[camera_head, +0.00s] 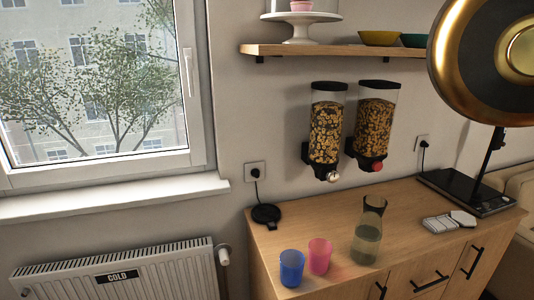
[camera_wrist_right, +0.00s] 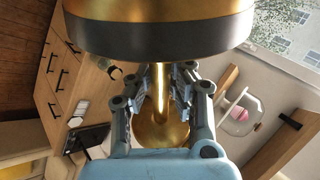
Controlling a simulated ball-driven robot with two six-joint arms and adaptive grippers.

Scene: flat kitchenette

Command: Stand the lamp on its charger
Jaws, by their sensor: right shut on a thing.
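The lamp (camera_head: 451,50) is a gold and dark piece held up at the top right of the head view, its wide round end facing me. In the right wrist view the lamp (camera_wrist_right: 155,38) has a gold and dark wide end close up, a thin gold stem and a gold round part beyond. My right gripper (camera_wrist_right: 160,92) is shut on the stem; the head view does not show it. The charger (camera_head: 267,214) looks to be the black round pad at the counter's back left corner, bare, with a cord to the socket. The lamp is well apart from it.
On the wooden counter (camera_head: 330,215) stand a blue cup (camera_head: 291,268), a pink cup (camera_head: 319,256) and a glass carafe (camera_head: 367,240). A black appliance (camera_head: 455,192) and light tiles (camera_head: 440,224) lie right. Cereal dispensers (camera_head: 326,130) and a shelf (camera_head: 350,49) are above.

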